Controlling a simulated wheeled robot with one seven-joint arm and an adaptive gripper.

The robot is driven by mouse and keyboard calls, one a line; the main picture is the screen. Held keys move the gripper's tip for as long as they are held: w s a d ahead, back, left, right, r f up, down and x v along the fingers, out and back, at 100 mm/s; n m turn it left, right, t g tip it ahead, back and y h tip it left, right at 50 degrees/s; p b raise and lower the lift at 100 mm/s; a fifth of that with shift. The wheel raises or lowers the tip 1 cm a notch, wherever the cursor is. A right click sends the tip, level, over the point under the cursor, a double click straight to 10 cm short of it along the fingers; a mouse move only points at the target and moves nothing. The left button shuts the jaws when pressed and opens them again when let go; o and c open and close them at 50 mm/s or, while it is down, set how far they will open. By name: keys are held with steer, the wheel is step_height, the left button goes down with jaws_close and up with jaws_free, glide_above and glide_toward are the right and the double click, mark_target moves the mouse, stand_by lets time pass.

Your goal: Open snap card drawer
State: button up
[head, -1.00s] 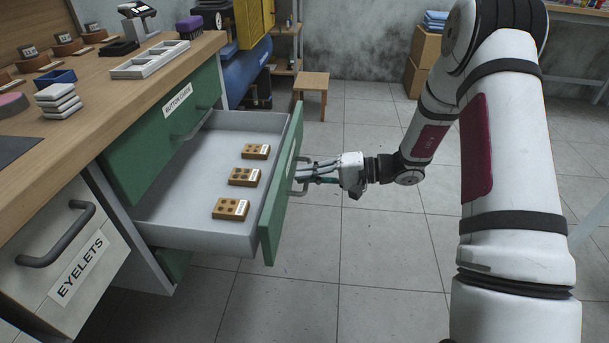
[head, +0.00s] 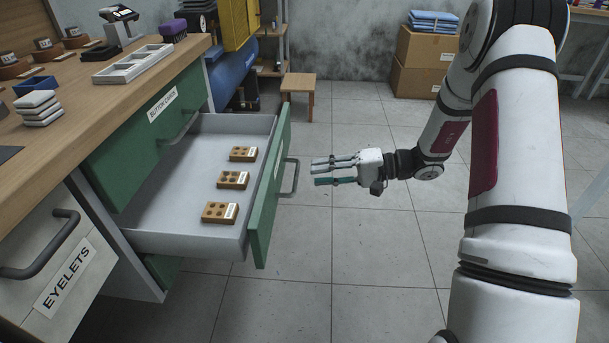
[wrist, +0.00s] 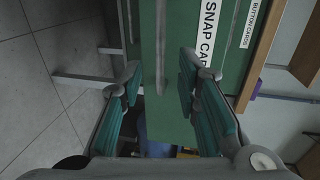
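The snap card drawer (head: 260,215) is pulled out from the bench, with its green front facing right and its grey tray showing. Several brown cards with dark round spots, such as the middle card (head: 232,180), lie in the tray. Its grey bar handle (head: 291,178) shows on the front. My gripper (head: 314,171) is to the right of the handle, apart from it, with its fingers spread and empty.
The closed green "BUTTON CARDS" drawer (head: 150,140) is above the open one. The "EYELETS" drawer (head: 50,265) with a dark handle is at the lower left. A wooden stool (head: 298,92) stands behind. The tiled floor around my gripper is clear.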

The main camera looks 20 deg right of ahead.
steer(key=shift+v, duration=2.5)
steer(key=s+a+r+n+g+h, duration=0.45)
steer(key=s+a+r+g, duration=0.5)
steer(key=s+r, duration=0.6)
steer(key=s+d+t+h, duration=0.15)
steer(key=s+h, duration=0.35)
steer(key=s, duration=0.6)
steer(key=s+d+t+h, duration=0.1)
steer(key=s+t+h, duration=0.3)
steer(key=s, duration=0.7)
step_height(320, 180, up, 37)
steer(key=d+t+h+p, duration=0.1)
steer(key=t+p, duration=0.1)
steer(key=p, duration=3.3)
steer(key=shift+t, duration=0.4)
